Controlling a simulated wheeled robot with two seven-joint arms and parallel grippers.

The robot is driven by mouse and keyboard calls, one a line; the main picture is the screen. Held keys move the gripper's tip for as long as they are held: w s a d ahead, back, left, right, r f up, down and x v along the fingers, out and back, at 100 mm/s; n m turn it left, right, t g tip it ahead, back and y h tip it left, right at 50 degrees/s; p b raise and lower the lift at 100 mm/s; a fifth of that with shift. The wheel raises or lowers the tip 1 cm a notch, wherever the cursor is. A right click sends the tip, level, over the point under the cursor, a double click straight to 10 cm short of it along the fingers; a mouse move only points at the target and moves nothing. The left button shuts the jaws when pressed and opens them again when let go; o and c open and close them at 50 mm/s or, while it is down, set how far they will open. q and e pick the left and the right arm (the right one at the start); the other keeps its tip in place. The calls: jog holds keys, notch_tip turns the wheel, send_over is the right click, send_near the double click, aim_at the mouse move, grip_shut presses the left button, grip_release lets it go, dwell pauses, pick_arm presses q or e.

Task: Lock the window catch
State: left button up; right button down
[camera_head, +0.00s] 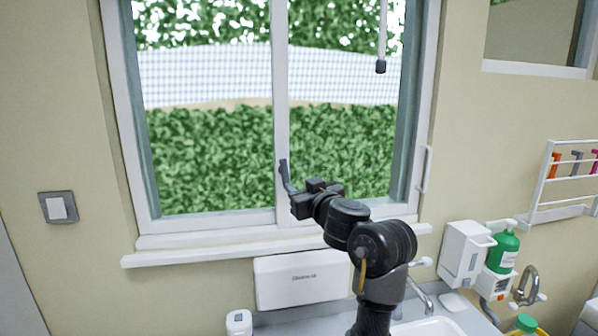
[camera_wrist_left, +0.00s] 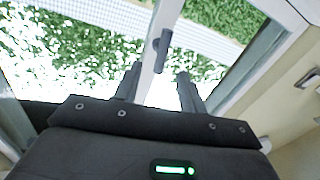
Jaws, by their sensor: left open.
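The window catch (camera_head: 284,172) is a small dark grey lever on the white middle upright of the sliding window. In the head view it stands nearly upright, slightly tilted, and its lower end is close to my gripper. In the left wrist view the catch (camera_wrist_left: 161,50) shows just beyond and between the fingertips. My left gripper (camera_head: 298,198) is open in front of the middle upright. Its two dark fingers also show apart in the left wrist view (camera_wrist_left: 158,80), with nothing held. I cannot tell whether a finger touches the catch. My right gripper is out of view.
Below the window are a white sill (camera_head: 190,253), a white dispenser box (camera_head: 300,278) and a counter with a sink and tap. A green bottle (camera_head: 503,250) and a wall rack (camera_head: 565,175) are at the right. A pull cord (camera_head: 381,66) hangs at the upper right.

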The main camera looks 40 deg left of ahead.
aim_at(286, 175)
pick_arm(q)
jog(key=p+x, duration=0.4)
jog(key=x, duration=0.5)
jog(key=shift+a+r, duration=0.2)
jog(key=shift+a, duration=0.55)
jog(key=shift+w, duration=0.2)
jog(key=shift+f, duration=0.1)
jog(key=c, duration=0.7)
jog(key=shift+a+m, duration=0.1)
jog(key=shift+m, duration=0.6)
jog(key=shift+c, duration=0.4)
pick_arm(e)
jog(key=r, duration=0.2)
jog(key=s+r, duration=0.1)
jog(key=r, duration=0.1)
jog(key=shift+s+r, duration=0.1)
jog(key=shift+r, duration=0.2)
pick_arm(q)
jog(key=shift+c, duration=0.2)
